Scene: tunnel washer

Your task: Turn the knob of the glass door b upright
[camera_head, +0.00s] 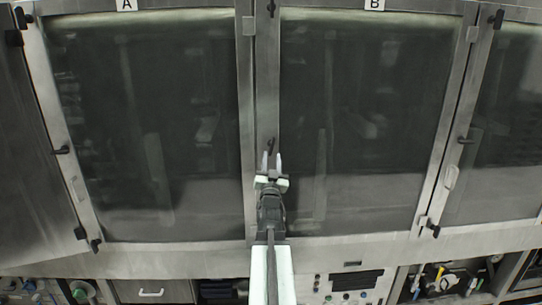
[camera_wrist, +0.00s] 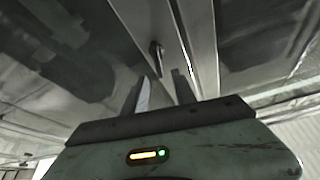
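Glass door B (camera_head: 350,120) is the dark pane under the B label (camera_head: 374,4) and stands shut. Its small dark knob (camera_head: 269,146) sits on the metal frame at the door's left edge, at mid height. In the wrist view the knob (camera_wrist: 156,56) is an elongated dark handle ahead of the fingers; its exact tilt is hard to tell. My gripper (camera_head: 271,161) is open and empty, just below the knob in the head view. In the wrist view the gripper (camera_wrist: 161,85) has its fingers spread, with the knob beyond the tips. No contact shows.
Glass door A (camera_head: 140,120) is at the left, and another glass door (camera_head: 505,120) at the right. Dark latches sit at the door corners. Below are a control panel (camera_head: 345,285), a drawer handle (camera_head: 151,292) and an open compartment (camera_head: 450,282) with cables.

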